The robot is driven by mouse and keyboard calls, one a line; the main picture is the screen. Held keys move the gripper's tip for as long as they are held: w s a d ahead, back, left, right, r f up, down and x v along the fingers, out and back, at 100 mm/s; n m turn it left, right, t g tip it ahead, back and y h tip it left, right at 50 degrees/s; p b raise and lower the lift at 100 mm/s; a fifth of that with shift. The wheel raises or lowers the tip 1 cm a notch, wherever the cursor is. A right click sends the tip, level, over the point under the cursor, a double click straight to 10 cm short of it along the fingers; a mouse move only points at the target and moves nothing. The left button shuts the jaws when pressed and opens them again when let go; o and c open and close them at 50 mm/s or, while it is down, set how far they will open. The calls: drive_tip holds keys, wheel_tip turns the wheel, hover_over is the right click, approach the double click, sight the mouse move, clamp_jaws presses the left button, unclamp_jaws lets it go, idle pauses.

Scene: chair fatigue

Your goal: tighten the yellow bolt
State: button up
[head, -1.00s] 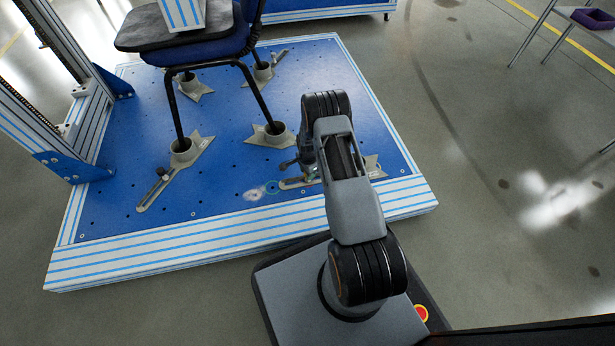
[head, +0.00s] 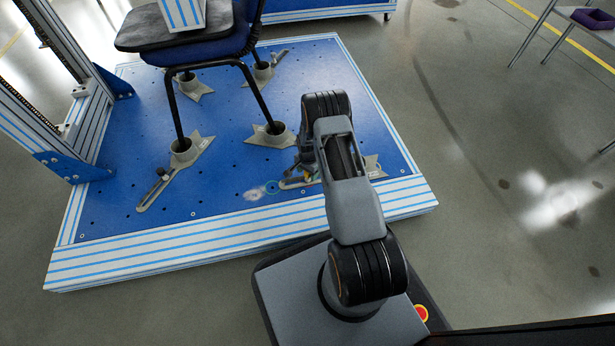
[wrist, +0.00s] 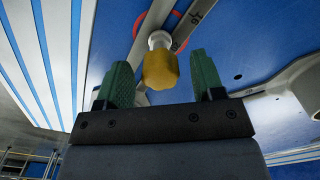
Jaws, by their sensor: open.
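The yellow bolt (wrist: 160,70) shows in the wrist view as a yellow knob on a pale collar, standing on a slotted grey bracket (wrist: 185,30). My gripper (wrist: 162,82) is open, with one green finger on each side of the bolt. Gaps show between the bolt and both fingers. In the head view a small bit of yellow shows beside my gripper (head: 306,172), above a loose clamp foot (head: 372,166) near the front right of the blue platform. My arm hides most of that foot.
The blue platform (head: 105,205) has a striped front edge (head: 150,252). The blue chair (head: 212,50) stands with its legs in clamp feet, left of my arm. An upright frame (head: 85,75) rises at the left.

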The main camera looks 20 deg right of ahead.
drive_tip(key=n, duration=0.4)
idle(0.3)
drive_tip(key=shift+n, duration=2)
drive_tip(key=n, duration=0.4)
drive_tip(key=shift+c, duration=0.3)
